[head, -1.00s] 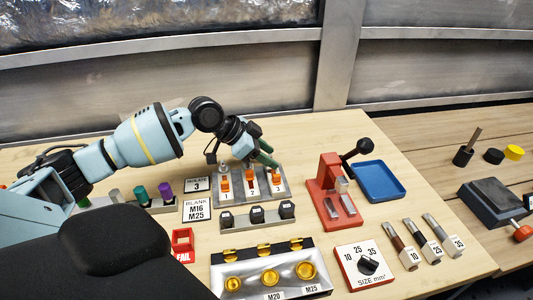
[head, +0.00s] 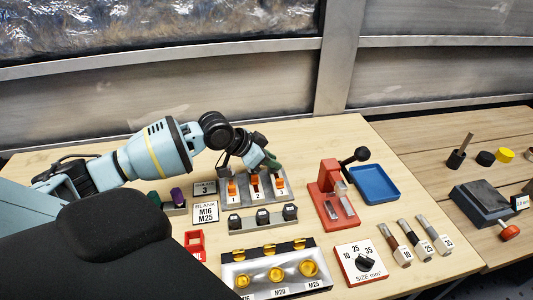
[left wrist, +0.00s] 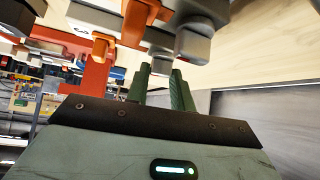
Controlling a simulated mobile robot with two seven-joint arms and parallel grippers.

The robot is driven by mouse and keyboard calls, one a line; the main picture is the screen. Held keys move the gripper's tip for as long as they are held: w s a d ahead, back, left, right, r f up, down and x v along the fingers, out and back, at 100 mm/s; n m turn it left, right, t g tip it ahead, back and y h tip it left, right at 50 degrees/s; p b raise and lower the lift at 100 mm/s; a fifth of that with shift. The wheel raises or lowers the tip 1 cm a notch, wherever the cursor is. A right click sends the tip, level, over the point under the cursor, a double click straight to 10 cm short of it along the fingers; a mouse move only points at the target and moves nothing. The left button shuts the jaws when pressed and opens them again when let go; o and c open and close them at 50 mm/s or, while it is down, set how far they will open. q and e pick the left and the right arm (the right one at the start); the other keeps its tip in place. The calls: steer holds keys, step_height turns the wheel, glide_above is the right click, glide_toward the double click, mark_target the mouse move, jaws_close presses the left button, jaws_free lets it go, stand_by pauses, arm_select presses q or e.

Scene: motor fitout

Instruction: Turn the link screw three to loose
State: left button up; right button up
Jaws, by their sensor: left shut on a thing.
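The link block (head: 243,196) is a grey metal base with orange levers numbered 1, 2 and 3. Orange lever three (head: 279,181) is at its right end. My left gripper (head: 273,164), with dark green fingers, is at the back of the block behind lever three. In the left wrist view its fingers (left wrist: 160,82) are close together at a grey, block-like part (left wrist: 160,62). It is shut on what I take to be link screw three, though the screw itself is mostly hidden. A grey rounded piece (left wrist: 194,45) is beside the fingertips. My right gripper is not in view.
A grey rack with black pieces (head: 263,219) is in front of the block. A red press (head: 327,190) with a black-knobbed lever and a blue tray (head: 375,184) are to the right. A sign (head: 205,212) and a red FAIL bin (head: 195,243) are at the left.

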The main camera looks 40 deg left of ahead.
arm_select(q)
steer(key=n+y+p, duration=0.1)
steer(key=n+t+y+p, duration=0.1)
steer(key=n+p, duration=0.1)
steer(key=d+n+y+p, duration=0.1)
steer(key=n+y+p, duration=0.1)
steer(key=shift+r, duration=0.35)
steer(key=shift+f+n+y+p, duration=0.15)
steer(key=shift+n+y+p, duration=0.2)
steer(key=shift+n, duration=0.35)
steer(key=n+y, duration=0.2)
steer(key=shift+d+f+n, duration=0.1)
steer(key=shift+f+n, duration=0.15)
steer(key=shift+n, duration=0.05)
steer(key=n+g+y, duration=0.1)
steer(key=n+y, duration=0.1)
steer(key=n, duration=0.1)
steer(key=shift+d+y, duration=0.15)
steer(key=shift+y, duration=0.2)
steer(key=shift+w+n+g+y, duration=0.1)
steer(key=shift+n+g+y, duration=0.8)
steer(key=shift+n, duration=0.9)
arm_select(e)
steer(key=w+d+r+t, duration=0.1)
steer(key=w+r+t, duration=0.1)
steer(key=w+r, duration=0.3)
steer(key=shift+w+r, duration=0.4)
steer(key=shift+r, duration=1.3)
arm_select(q)
steer(key=o, duration=1)
